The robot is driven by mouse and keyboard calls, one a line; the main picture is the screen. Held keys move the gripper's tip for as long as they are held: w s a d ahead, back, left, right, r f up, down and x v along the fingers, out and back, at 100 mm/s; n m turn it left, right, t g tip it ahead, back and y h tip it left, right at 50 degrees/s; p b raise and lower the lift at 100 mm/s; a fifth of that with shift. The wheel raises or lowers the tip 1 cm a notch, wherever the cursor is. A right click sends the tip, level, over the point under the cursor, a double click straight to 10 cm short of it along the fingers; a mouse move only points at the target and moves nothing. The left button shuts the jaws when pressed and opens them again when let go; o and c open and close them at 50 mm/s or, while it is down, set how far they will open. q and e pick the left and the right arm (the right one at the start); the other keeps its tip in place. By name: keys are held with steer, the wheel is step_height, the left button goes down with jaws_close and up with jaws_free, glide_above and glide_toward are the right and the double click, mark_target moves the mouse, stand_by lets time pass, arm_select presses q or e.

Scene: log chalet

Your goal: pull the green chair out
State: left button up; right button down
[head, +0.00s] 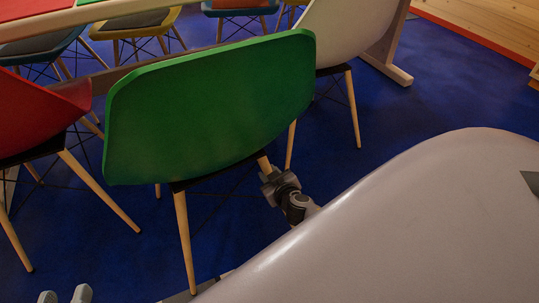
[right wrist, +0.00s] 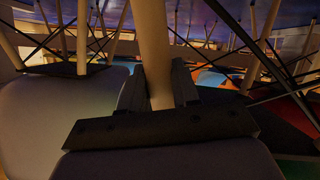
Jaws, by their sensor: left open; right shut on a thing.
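The green chair (head: 215,105) fills the middle of the head view, its back towards me. It stands upright on wooden legs on the blue floor. My right gripper (head: 270,183) is low under the seat's right side, shut on a wooden leg of the green chair. In the right wrist view the pale leg (right wrist: 153,45) passes between the two dark fingers of this gripper (right wrist: 158,88). My left gripper (head: 65,297) shows only its fingertips at the bottom left edge of the head view. They are apart, with nothing between them.
A red chair (head: 35,110) stands close on the left and a white chair (head: 345,30) close on the right. The wooden table (head: 70,17) is behind, with several chairs beyond it. Blue floor (head: 440,85) is clear at the right.

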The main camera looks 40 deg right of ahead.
arm_select(q)
steer(key=shift+s+f, duration=0.1)
arm_select(e)
steer(key=shift+a, duration=0.45)
steer(key=c, duration=0.9)
jaws_free()
steer(key=shift+f, duration=0.1)
steer(key=shift+o, duration=0.7)
steer(key=shift+w, duration=0.1)
steer(key=shift+d, duration=0.1)
steer(key=shift+s+r, duration=0.2)
steer(key=shift+s, duration=0.05)
arm_select(q)
steer(key=shift+w+d+f+n+g+p, duration=0.1)
steer(key=shift+w+d+n+g+p, duration=0.4)
steer(key=shift+p, duration=0.65)
arm_select(e)
steer(key=v, duration=0.6)
steer(key=shift+s, duration=0.3)
arm_select(q)
steer(key=shift+s+d, duration=0.1)
steer(key=shift+s, duration=0.15)
steer(key=shift+d, duration=0.1)
